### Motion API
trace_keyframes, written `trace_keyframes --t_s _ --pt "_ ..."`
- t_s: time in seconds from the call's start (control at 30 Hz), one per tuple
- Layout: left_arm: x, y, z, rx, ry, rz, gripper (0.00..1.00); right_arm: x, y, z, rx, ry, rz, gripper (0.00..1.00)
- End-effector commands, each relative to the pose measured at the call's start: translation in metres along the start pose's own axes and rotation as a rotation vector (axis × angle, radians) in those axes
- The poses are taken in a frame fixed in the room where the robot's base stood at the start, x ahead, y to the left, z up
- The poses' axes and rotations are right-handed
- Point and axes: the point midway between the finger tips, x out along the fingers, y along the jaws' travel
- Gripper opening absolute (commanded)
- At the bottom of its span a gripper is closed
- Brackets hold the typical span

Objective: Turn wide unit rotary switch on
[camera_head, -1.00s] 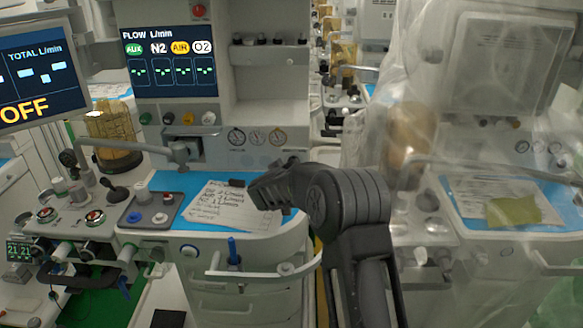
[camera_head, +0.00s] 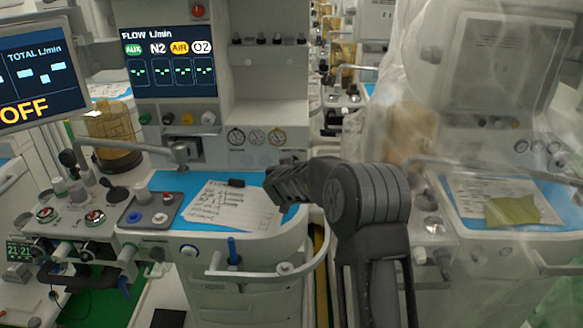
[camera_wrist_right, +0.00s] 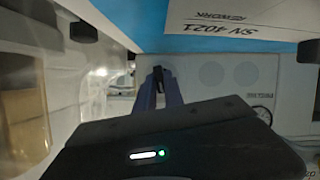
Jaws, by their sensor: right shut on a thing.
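The wide unit (camera_head: 262,105) stands in the middle of the head view, with a lit flow screen (camera_head: 170,48). My right gripper (camera_head: 278,175) is in front of its lower front panel, at the right end of the blue worktop. In the right wrist view my right fingers (camera_wrist_right: 160,82) are close together, with a small dark piece, seemingly the rotary switch (camera_wrist_right: 158,71), between their tips against the pale panel. In the head view my gripper hides this spot, so the switch's angle cannot be told. The side screen (camera_head: 35,78) reads OFF. My left gripper is not in view.
A paper sheet (camera_head: 228,205) and a black marker lie on the blue worktop (camera_head: 165,182) beside my right gripper. A curved white rail (camera_head: 255,275) runs along the front below. A plastic-draped unit (camera_head: 480,130) stands to the right.

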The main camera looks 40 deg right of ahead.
Motion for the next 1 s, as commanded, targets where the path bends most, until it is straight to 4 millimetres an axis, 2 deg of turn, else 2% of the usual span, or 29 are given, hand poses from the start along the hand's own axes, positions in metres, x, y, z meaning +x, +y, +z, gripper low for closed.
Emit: trace_keyframes --t_s 0.27,0.7,1.0 --pt "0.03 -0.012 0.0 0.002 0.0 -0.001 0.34 0.003 0.002 0.006 0.244 0.002 -0.1 0.0" --pt "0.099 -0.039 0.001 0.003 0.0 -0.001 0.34 0.004 0.005 0.01 0.604 0.003 -0.25 0.0" --pt "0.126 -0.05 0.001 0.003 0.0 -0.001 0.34 0.003 0.006 0.007 0.74 0.0 -0.306 0.0"
